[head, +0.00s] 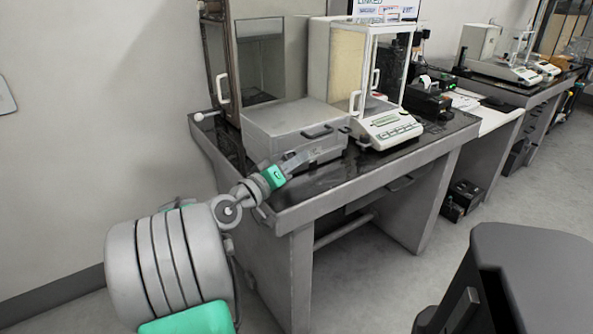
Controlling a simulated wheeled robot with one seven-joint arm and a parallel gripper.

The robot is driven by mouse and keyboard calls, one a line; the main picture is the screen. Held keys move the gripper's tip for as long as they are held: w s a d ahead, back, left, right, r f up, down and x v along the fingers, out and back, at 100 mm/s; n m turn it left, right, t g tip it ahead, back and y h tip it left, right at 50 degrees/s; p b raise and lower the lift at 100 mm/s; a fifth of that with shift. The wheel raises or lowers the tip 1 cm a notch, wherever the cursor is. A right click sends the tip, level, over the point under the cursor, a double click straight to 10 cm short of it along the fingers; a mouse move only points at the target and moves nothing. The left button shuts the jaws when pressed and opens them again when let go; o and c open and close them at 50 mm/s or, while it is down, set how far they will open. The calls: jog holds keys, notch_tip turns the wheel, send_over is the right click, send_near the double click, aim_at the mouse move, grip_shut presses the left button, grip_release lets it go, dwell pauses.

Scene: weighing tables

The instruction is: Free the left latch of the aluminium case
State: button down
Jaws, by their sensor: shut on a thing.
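The aluminium case (292,117) is a grey box with its lid down, lying on the near table's dark top. A dark handle (318,133) shows on its front face. My gripper (298,159) reaches in from the lower left and is at the left part of the case's front, where the left latch is. It is shut on the left latch. The fingers and my wrist hide the latch, so its position cannot be made out.
A balance (389,129) with a glass draft shield stands close right of the case. A glass-fronted cabinet (262,62) stands behind it. The table's raised grey edge (372,182) runs below my wrist. A dark chair-like object (525,280) stands at lower right.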

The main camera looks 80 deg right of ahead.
notch_tip(320, 180, down, 2)
jog(key=m+g+b, duration=0.1)
jog(key=m+b, duration=0.2)
jog(key=b, duration=0.4)
jog(key=shift+s+f+m+h, duration=0.1)
jog(key=shift+m+h, duration=0.2)
jog(key=m+b, duration=0.2)
jog(key=b, duration=0.2)
jog(key=shift+f, duration=0.1)
jog(key=shift+m+g+b, duration=0.4)
jog(key=shift+m+b, duration=0.1)
jog(key=shift+b, duration=0.35)
jog(key=shift+r, duration=0.2)
jog(key=c, duration=1.5)
grip_release()
jog(key=shift+c, duration=0.2)
jog(key=shift+f, duration=0.1)
jog(key=shift+a+b, duration=0.1)
jog(key=shift+b, duration=0.2)
